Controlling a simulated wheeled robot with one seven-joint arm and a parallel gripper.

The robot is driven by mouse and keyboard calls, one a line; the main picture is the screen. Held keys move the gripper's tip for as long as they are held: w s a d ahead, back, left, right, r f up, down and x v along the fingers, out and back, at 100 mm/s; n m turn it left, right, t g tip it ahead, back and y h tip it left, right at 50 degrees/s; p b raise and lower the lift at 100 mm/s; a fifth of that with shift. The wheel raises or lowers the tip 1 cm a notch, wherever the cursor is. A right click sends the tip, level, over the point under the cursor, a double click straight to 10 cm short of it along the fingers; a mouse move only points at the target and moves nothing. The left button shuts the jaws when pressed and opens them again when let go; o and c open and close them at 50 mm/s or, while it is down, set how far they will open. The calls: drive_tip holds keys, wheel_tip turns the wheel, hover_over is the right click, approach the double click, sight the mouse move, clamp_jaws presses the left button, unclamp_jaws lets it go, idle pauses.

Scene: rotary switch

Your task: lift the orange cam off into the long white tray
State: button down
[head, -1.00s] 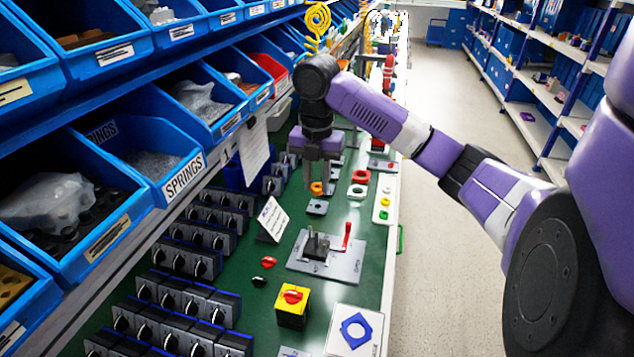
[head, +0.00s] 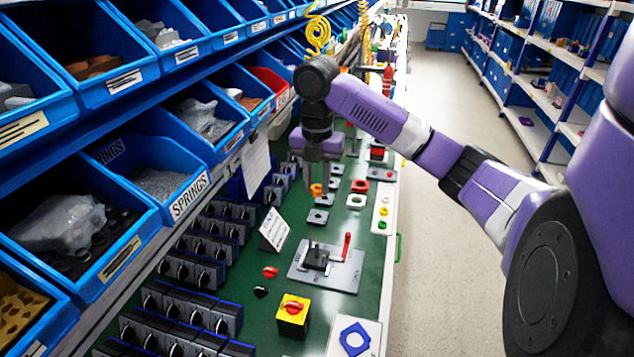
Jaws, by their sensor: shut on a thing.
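The orange cam (head: 316,190) shows small and partly hidden at the fingertips in the head view. My gripper (head: 321,194) points down over the green bench and is shut on the cam. A small grey plate with a dark centre (head: 318,216) lies just below the fingertips in the picture; I cannot tell the exact gap to it. The long white tray (head: 378,228) lies along the bench's right edge, to the right of my gripper, with a few coloured rings in it.
A grey plate with a black block and red lever (head: 345,276) and a yellow box with a red knob (head: 293,312) stand nearer. Rows of dark switches (head: 190,300) fill the left side below blue bins (head: 165,185). A tilted white card (head: 274,229) stands between.

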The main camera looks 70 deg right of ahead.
drive_tip(key=shift+r+p, duration=2.05)
drive_tip(key=shift+r, duration=0.3)
